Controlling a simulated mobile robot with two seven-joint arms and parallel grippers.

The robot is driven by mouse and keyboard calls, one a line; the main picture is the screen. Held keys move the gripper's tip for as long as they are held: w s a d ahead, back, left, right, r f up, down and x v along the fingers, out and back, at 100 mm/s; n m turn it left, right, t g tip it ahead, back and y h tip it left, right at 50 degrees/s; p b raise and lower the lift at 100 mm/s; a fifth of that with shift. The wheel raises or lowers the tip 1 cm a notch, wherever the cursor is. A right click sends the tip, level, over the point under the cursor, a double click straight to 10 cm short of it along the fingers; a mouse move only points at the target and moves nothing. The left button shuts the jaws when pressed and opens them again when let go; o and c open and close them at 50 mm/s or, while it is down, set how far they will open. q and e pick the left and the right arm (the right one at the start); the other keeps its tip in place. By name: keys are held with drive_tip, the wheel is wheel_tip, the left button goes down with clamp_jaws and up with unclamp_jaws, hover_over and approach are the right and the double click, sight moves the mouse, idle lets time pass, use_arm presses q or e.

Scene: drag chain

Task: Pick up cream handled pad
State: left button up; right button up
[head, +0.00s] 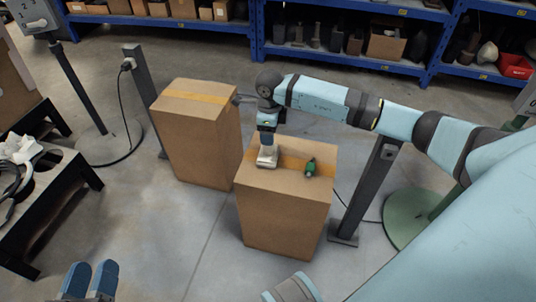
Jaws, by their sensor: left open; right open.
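The cream handled pad (267,161) sits on top of the front cardboard box (285,215), near its left edge. My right gripper (267,144) points down directly over the pad, its blue fingers at the pad's handle. It is open; the fingers partly hide the handle, and I cannot tell whether they touch it. My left gripper (90,280) is at the bottom left edge of the view, open and empty, far from the pad.
A small green object (310,167) lies on the same box, right of the pad. A second taller box (200,135) stands behind left. Dark posts (368,190) stand near the boxes. A black table (38,205) is at left; blue shelves (350,62) line the back.

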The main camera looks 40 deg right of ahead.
drive_tip(key=f, duration=0.1)
drive_tip(key=f+b, duration=0.1)
drive_tip(key=f, duration=0.1)
drive_tip(key=f+b, duration=0.1)
drive_tip(key=shift+a+f, duration=0.15)
drive_tip(key=shift+a, duration=0.1)
drive_tip(key=shift+f, duration=0.2)
use_arm(q)
wheel_tip(320, 180, down, 3)
drive_tip(key=shift+d+f+m+g, duration=0.1)
drive_tip(key=shift+m+g, duration=0.2)
drive_tip(key=shift+g, duration=0.3)
use_arm(e)
drive_tip(key=c, duration=1)
drive_tip(key=shift+c, duration=0.2)
drive_tip(key=shift+r, duration=0.2)
use_arm(q)
wheel_tip(320, 180, up, 9)
drive_tip(key=n+t+p, duration=0.1)
drive_tip(key=t+p, duration=0.2)
drive_tip(key=p, duration=0.3)
drive_tip(key=shift+s+a+t+p, duration=0.15)
drive_tip(key=shift+a+t+p, duration=0.15)
drive_tip(key=shift+a+p, duration=0.05)
use_arm(e)
wheel_tip(320, 180, up, 20)
drive_tip(key=shift+f, duration=0.15)
